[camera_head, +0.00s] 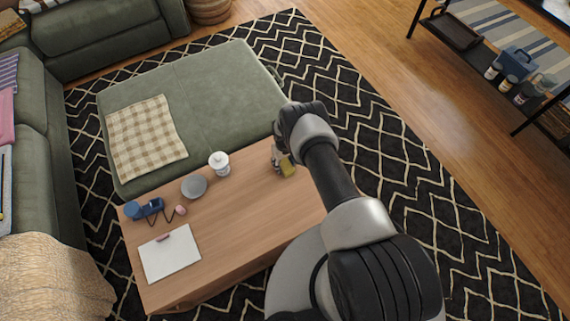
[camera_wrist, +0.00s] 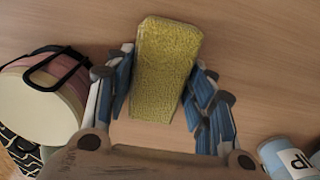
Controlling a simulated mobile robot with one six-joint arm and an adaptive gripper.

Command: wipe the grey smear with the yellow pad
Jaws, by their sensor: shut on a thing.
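The yellow pad (camera_wrist: 165,70) is between the two fingers of my gripper (camera_wrist: 160,85) in the wrist view, with wood tabletop behind it. In the head view the pad (camera_head: 289,169) shows at the right part of the wooden coffee table (camera_head: 240,225), beside my gripper (camera_head: 281,160). My gripper is shut on the pad. I cannot tell whether the pad touches the tabletop. I cannot make out a grey smear in either view; my arm hides part of the table's right end.
A grey round dish (camera_head: 194,187), a white lidded jar (camera_head: 219,163), a blue device (camera_head: 150,208) and a white sheet (camera_head: 170,254) lie on the table. In the wrist view a striped container (camera_wrist: 45,95) is left and a labelled can (camera_wrist: 288,160) lower right. The table's middle is clear.

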